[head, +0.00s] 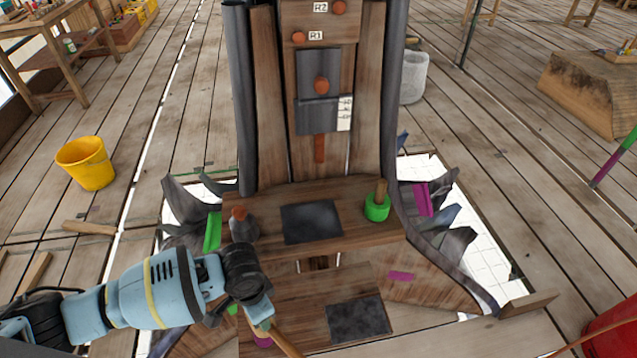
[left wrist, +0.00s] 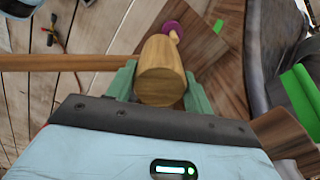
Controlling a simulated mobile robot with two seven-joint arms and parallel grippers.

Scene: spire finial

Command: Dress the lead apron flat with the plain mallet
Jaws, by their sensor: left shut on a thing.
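My left gripper (head: 258,318) is low at the front left of the wooden spire block. In the left wrist view its green fingers (left wrist: 160,88) are shut on a plain wooden mallet (left wrist: 158,70), with the handle running left. The mallet's handle (head: 287,343) also shows in the head view. A grey lead piece (head: 318,117) with a folded lower part is on the upright face, beside a white marked scale (head: 344,113); it may be the apron. The mallet is well below and apart from it. My right gripper is not in view.
Dark square pads lie on the upper step (head: 312,223) and lower step (head: 358,319). A green cup with a wooden handle (head: 377,207) and a grey orange-topped item (head: 243,223) stand on the upper step. Jagged lead sheets (head: 187,203) flank the block. A yellow bucket (head: 84,164) stands left.

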